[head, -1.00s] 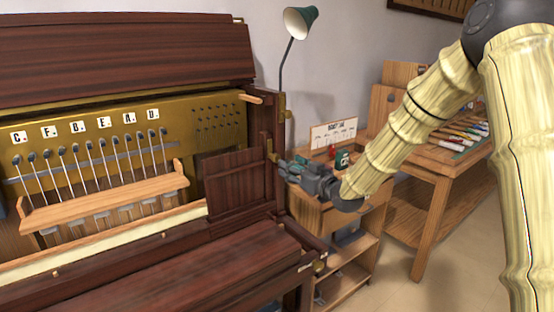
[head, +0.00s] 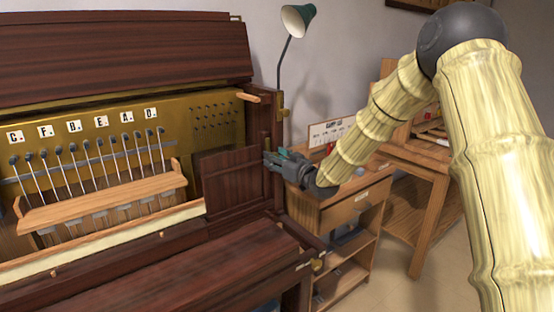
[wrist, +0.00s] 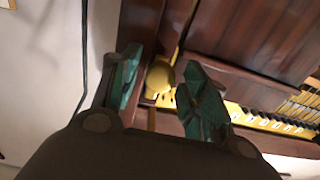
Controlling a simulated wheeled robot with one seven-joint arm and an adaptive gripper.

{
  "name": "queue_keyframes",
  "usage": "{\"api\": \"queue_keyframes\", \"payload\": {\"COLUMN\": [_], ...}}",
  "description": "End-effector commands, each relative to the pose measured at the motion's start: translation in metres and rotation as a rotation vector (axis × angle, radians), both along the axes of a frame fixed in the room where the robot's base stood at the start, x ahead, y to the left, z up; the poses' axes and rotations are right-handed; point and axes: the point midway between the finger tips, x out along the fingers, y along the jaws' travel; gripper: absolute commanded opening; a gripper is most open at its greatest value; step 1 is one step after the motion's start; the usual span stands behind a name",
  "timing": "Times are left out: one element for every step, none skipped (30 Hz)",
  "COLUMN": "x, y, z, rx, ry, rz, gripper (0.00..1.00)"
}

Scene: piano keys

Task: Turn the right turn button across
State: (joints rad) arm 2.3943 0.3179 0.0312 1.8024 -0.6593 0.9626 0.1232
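A rounded brass piece, which looks like the right turn button (wrist: 160,77), shows in the wrist view on the dark wood of the piano. It appears between my two green fingertips. My gripper (wrist: 158,88) is open, with one finger on each side of the brass piece; I cannot tell whether either finger touches it. In the head view my gripper (head: 270,159) is at the right edge of the small dark front panel (head: 231,178), and it hides the turn button there.
The piano's dark case (head: 120,45) stands open, with lettered cards and a row of hammers on the left. A green lamp (head: 298,20) rises behind the right post. A wooden cabinet (head: 345,205) stands below my forearm at the right.

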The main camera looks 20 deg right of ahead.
Motion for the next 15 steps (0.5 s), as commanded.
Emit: {"api": "queue_keyframes", "payload": {"x": [-0.0001,-0.0001,-0.0002,-0.0002,-0.0002,-0.0002,-0.0002,-0.0002,-0.0002,-0.0002,-0.0002,-0.0002,-0.0002,-0.0002,-0.0002], "y": [0.0,0.0,-0.0002,-0.0002,-0.0002,-0.0003,-0.0003,-0.0003,-0.0003,-0.0003,-0.0003,-0.0003,-0.0003,-0.0003,-0.0003], "z": [-0.0001,0.0,-0.0001,-0.0001,-0.0001,-0.0001,-0.0001,-0.0001,-0.0001,-0.0002,-0.0002,-0.0004,-0.0005,-0.0007,-0.0009], "rx": [0.0,0.0,0.0,0.0,0.0,0.0,0.0,0.0,-0.001,-0.002,-0.004,-0.008,-0.013,-0.019,-0.029], "ry": [0.0,0.0,0.0,0.0,0.0,0.0,0.0,0.0,0.0,-0.001,-0.001,-0.003,-0.005,-0.007,-0.009], "rz": [0.0,0.0,0.0,0.0,0.0,0.0,0.0,0.0,0.0,0.0,0.0,0.0,0.0,0.0,0.0], "gripper": [0.31,0.25,0.18,0.13,0.07,0.03,0.03,0.03,0.03,0.03,0.03,0.03,0.03,0.03,0.03]}}
